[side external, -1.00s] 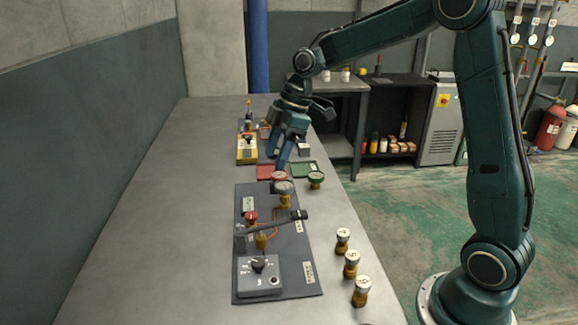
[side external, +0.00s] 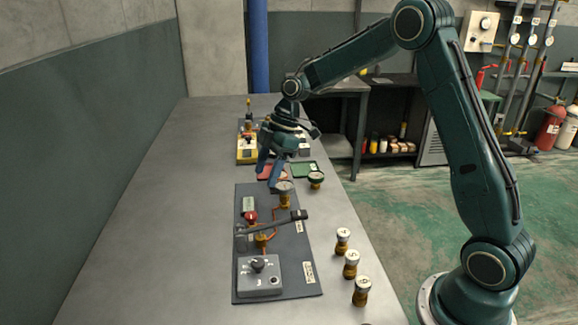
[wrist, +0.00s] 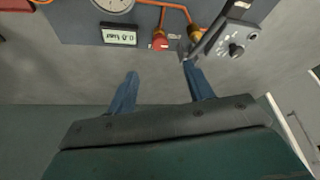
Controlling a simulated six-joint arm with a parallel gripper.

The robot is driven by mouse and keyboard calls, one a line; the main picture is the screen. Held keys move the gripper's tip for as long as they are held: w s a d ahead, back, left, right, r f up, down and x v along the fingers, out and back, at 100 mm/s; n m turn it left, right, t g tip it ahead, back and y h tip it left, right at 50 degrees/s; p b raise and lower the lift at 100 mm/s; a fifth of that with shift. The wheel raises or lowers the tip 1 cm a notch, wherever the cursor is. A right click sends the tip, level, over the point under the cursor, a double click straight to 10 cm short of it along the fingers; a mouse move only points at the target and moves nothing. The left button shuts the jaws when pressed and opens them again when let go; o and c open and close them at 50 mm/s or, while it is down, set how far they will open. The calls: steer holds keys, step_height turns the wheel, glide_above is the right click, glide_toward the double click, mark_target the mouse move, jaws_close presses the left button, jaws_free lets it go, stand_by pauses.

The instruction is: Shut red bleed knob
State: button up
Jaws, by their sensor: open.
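The red bleed knob (side external: 250,216) sits on the dark panel (side external: 247,192), next to the copper pipe and left of a black lever handle (side external: 275,224). In the wrist view the red knob (wrist: 159,41) is at the top centre, beyond my fingertips. My gripper (side external: 268,182) is open and empty, above the far end of the panel. In the wrist view its two blue fingers (wrist: 160,70) are spread apart, with bare table between them. The gripper does not touch the knob.
A grey selector box (side external: 259,276) stands at the panel's near end. A gauge (side external: 284,187) is close to my fingers. Several brass-bodied caps (side external: 351,262) stand along the right. Red and green trays (side external: 305,169) and a yellow box (side external: 247,150) lie beyond. The table's left side is clear.

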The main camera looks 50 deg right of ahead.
mark_target(252, 214)
steer(key=x, duration=1.1)
steer(key=shift+f, duration=0.2)
steer(key=c, duration=1)
steer(key=shift+o, duration=0.2)
